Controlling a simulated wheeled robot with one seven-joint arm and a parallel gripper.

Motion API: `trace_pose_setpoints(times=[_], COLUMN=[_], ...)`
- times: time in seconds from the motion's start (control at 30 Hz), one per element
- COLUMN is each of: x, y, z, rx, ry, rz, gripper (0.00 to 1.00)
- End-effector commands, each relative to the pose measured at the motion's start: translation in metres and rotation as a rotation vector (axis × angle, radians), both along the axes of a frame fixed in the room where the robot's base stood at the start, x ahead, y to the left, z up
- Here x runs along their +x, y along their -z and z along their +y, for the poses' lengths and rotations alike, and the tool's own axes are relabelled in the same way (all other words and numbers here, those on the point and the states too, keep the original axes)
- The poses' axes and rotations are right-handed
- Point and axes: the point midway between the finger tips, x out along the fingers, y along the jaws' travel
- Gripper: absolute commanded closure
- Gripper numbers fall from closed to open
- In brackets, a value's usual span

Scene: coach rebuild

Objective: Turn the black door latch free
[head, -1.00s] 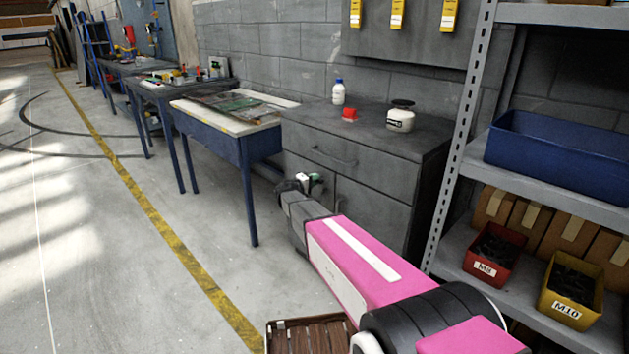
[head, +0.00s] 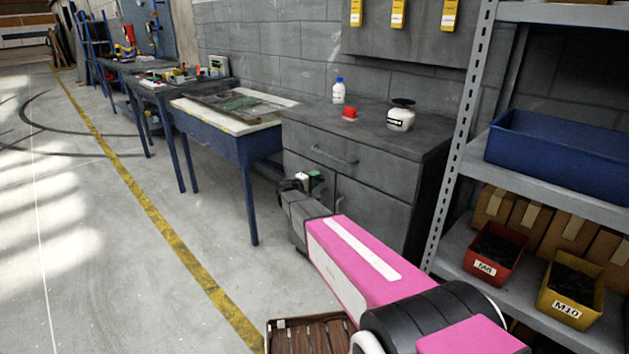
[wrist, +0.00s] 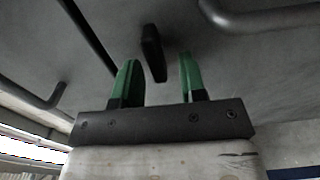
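The black door latch (wrist: 153,53) shows in the wrist view as a short dark bar on a grey door face. It is upright with a slight tilt. My gripper (wrist: 158,80) has two green fingers, spread apart with a clear gap. The latch lies just beyond the fingertips, in line with the gap, and neither finger visibly touches it. In the head view my gripper (head: 311,180) is small, in front of the grey cabinet (head: 375,205). The latch cannot be made out there.
Curved bar handles flank the latch in the wrist view, one at right (wrist: 262,18) and one at left (wrist: 38,95). A blue bench (head: 228,150) is left; shelving (head: 463,140) is right.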

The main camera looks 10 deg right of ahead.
Motion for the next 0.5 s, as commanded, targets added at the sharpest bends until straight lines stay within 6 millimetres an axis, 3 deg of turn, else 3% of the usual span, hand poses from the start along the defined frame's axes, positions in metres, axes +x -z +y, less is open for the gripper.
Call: trace_pose_setpoints(times=[0.23,0.5], x=[-0.006,-0.035], y=[0.0,0.0], z=[0.007,0.046], rx=[0.0,-0.001], ry=[-0.001,-0.002], rz=[0.0,0.001], gripper=[0.62,0.62])
